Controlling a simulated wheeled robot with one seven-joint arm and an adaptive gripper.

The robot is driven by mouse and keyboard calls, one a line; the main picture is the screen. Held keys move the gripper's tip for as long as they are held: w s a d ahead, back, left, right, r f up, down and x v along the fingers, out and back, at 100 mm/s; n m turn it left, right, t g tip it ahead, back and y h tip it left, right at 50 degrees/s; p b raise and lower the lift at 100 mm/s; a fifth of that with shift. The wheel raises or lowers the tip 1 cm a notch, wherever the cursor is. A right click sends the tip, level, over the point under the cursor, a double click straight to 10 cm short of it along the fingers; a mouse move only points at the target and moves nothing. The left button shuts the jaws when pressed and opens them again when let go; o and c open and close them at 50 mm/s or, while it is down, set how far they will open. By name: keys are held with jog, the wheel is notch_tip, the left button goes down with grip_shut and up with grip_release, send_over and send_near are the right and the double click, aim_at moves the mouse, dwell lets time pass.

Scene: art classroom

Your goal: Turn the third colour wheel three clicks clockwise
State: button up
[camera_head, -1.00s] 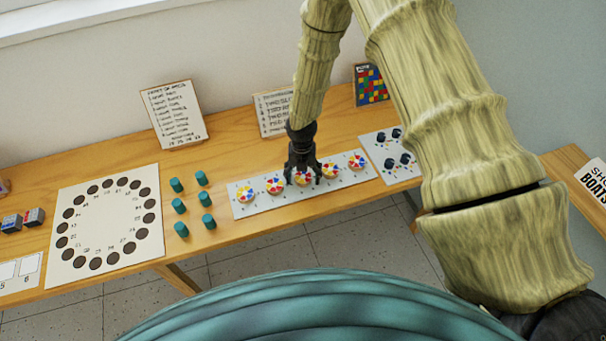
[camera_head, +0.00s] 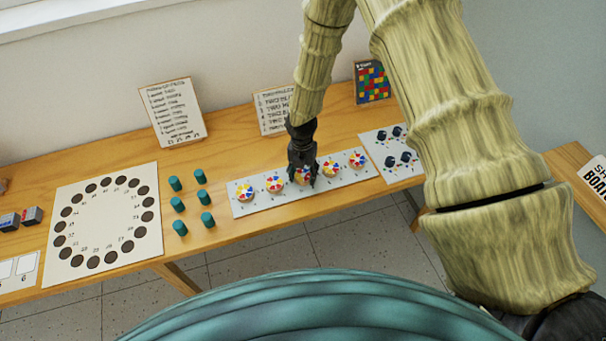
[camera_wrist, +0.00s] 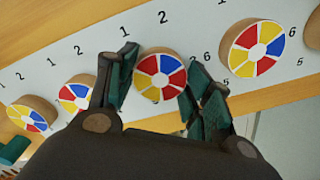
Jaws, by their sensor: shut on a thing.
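A white strip (camera_head: 352,181) on the table carries a row of several colour wheels with red, yellow, blue and white sectors. The third colour wheel (camera_head: 303,175) is the middle one, partly hidden by my gripper in the head view. My gripper (camera_head: 303,172) points down over it. In the wrist view the third wheel (camera_wrist: 160,77) sits between the two dark green fingers of my gripper (camera_wrist: 158,88), which is shut on its rim. Other wheels show beside it, one to the right (camera_wrist: 253,50) and one to the left (camera_wrist: 77,92).
A panel with dark knobs (camera_head: 412,171) lies to the right of the strip. Several teal cylinders (camera_head: 178,205) stand to its left, beside a board with a ring of dark holes (camera_head: 105,215). Cards (camera_head: 172,112) lean against the wall behind.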

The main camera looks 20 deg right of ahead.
jog(key=m+b, duration=0.1)
jog(key=m, duration=0.2)
jog(key=shift+m, duration=0.3)
jog(key=m+b, duration=0.1)
jog(key=m, duration=0.3)
jog(key=shift+m+b, duration=0.3)
jog(key=shift+b, duration=0.1)
jog(key=m+b, duration=0.1)
jog(key=m, duration=0.3)
jog(key=shift+m, duration=0.3)
jog(key=m+b, duration=0.1)
jog(key=m, duration=0.3)
jog(key=m+b, duration=0.1)
jog(key=m, duration=0.7)
jog(key=shift+m, duration=0.3)
jog(key=m, duration=0.4)
jog(key=shift+m+b, duration=0.3)
jog(key=shift+b, duration=0.05)
jog(key=shift+m, duration=1.9)
